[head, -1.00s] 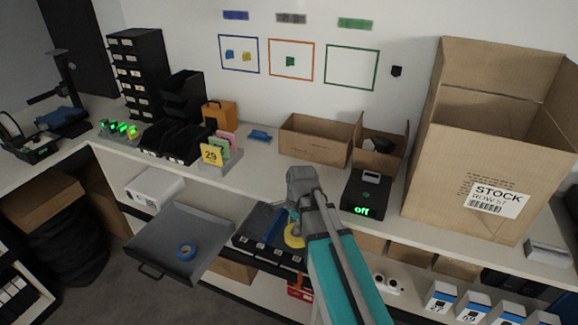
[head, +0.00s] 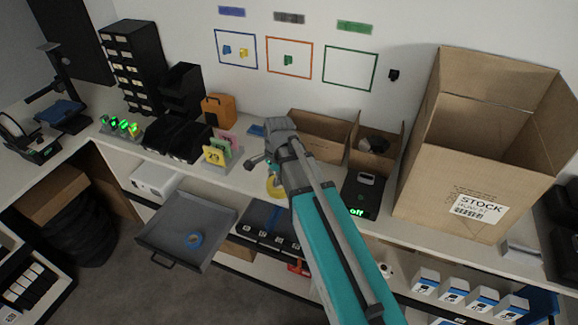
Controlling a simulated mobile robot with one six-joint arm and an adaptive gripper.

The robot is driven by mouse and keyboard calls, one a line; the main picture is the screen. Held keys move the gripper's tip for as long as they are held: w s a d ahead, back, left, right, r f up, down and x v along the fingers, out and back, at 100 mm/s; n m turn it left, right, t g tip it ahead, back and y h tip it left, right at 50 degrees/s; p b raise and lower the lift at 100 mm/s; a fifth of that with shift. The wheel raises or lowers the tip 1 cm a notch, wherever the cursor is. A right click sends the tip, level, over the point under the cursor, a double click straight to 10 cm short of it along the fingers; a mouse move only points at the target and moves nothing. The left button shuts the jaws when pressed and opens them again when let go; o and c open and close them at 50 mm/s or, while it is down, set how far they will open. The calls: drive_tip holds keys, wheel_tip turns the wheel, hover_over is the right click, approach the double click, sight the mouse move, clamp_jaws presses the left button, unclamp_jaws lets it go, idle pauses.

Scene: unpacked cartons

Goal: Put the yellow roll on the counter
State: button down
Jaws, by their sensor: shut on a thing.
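The yellow roll (head: 273,188) shows just left of my arm in the head view, partly hidden behind it. My gripper (head: 274,178) is shut on the yellow roll; its fingertips are mostly hidden by my own wrist. The pale counter (head: 235,182) runs along the wall, and the roll appears over its front edge. I cannot tell the height of the roll above the counter.
A card stand (head: 220,150) is left of my gripper, and a black device (head: 363,192) is to the right. Open cartons (head: 320,150) stand behind. A narrow strip of counter is clear near the roll.

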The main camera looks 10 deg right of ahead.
drive_tip(key=shift+w+a+r+p, duration=0.2)
drive_tip(key=shift+r+p, duration=0.1)
drive_tip(key=shift+r, duration=0.15)
drive_tip(key=shift+w+a+r+p, duration=0.15)
drive_tip(key=shift+w+r+p, duration=0.1)
drive_tip(key=shift+r, duration=0.15)
drive_tip(key=shift+w+a+r+p, duration=0.2)
drive_tip(key=shift+r+p, duration=0.1)
drive_tip(key=shift+r, duration=0.15)
drive_tip(key=shift+d, duration=0.15)
drive_tip(key=w+d+f+b, duration=0.2)
drive_tip(key=w+f+b, duration=0.1)
drive_tip(key=w, duration=0.1)
drive_tip(key=w+d+f+b, duration=0.2)
drive_tip(key=w+f+b, duration=0.1)
drive_tip(key=w+d+f+b, duration=0.2)
drive_tip(key=w+f+b, duration=0.1)
drive_tip(key=w, duration=0.1)
drive_tip(key=shift+w+d, duration=0.15)
drive_tip(key=shift+w, duration=0.15)
drive_tip(key=shift+f, duration=0.1)
drive_tip(key=shift+w+d+f+b, duration=0.15)
drive_tip(key=shift+w+f+b, duration=0.25)
drive_tip(key=shift+b, duration=0.2)
drive_tip(key=shift+f+b, duration=1.5)
drive_tip(key=shift+f, duration=0.05)
drive_tip(key=shift+f, duration=0.1)
